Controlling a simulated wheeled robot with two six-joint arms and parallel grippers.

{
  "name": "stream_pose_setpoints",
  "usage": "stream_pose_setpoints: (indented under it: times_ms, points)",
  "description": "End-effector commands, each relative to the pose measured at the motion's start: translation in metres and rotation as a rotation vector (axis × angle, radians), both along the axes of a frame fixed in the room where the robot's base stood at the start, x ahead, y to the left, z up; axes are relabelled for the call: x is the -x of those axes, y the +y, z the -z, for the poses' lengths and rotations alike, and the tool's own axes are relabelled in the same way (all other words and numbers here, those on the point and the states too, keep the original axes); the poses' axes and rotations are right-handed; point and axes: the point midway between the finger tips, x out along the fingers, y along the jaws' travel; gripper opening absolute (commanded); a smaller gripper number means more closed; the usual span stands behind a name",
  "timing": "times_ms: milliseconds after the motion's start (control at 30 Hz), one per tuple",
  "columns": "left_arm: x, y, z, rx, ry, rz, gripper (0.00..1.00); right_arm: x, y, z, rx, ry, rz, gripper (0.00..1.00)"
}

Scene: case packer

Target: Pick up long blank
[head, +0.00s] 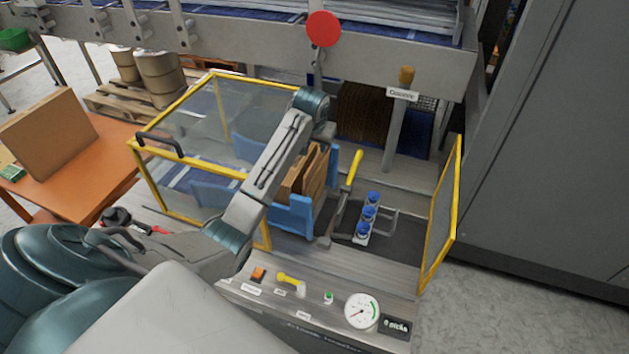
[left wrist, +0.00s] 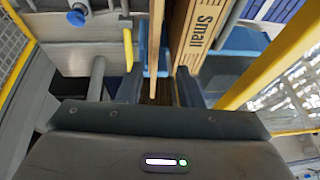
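Brown cardboard blanks (head: 316,178) stand upright in a blue holder (head: 294,217) inside the machine. In the left wrist view, one blank marked "Small" (left wrist: 200,38) stands right of a thinner brown blank edge (left wrist: 155,35). I cannot tell by a label which is the long blank. My left gripper (left wrist: 160,88) points down at the blanks, its two dark fingers apart, with brown cardboard showing in the gap between them. I see no firm contact. In the head view my left arm hides most of this gripper. My right gripper is not in view.
A yellow-framed clear guard (head: 212,75) stands left of the holder, and an open yellow-framed door (head: 441,220) stands right. A yellow-handled lever (head: 354,168) and blue-capped parts (head: 368,213) are right of the holder. A control panel with a gauge (head: 362,311) is in front.

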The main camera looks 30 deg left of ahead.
Motion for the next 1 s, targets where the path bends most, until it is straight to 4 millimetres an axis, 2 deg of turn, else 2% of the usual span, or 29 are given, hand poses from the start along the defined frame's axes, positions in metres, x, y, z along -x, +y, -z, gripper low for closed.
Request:
stream_pose_setpoints:
  times_ms: [167, 367, 533, 1000]
  points:
    - [-0.003, 0.0, 0.009, 0.001, 0.002, 0.0, 0.33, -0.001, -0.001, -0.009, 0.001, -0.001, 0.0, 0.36]
    - [-0.008, -0.001, 0.034, 0.002, 0.004, 0.0, 0.33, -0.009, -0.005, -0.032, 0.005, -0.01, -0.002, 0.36]
    - [-0.015, 0.002, 0.052, 0.0, 0.001, 0.0, 0.33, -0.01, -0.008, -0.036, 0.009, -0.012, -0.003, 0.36]
    - [-0.016, 0.003, 0.056, 0.0, -0.002, 0.001, 0.33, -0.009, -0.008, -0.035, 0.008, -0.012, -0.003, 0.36]
